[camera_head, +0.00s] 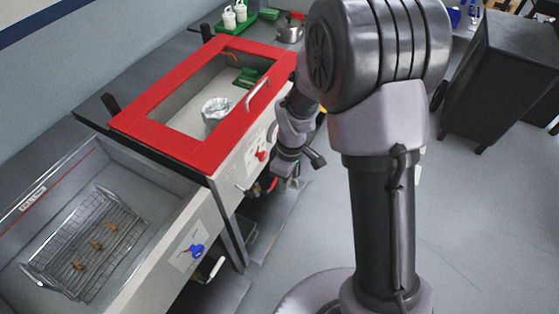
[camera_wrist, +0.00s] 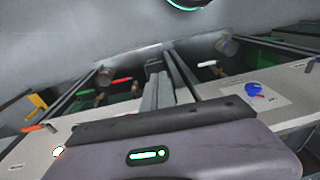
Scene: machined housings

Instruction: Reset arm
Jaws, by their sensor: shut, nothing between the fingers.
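My arm stands in the middle of the head view, with its upper links large in front. Its wrist end hangs beside the front panel of the red-framed tank (camera_head: 177,138). My gripper (camera_wrist: 168,85) shows in the wrist view as two grey fingers close together, shut with nothing held. In the head view the fingertips are too small to make out clearly.
A silver housing (camera_head: 215,108) sits inside the red-framed tank. The open grey basin (camera_head: 165,185) at left holds a wire basket (camera_head: 120,222) with several brass parts. A dark cabinet (camera_head: 500,85) stands at right. The grey floor (camera_head: 480,220) there is clear.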

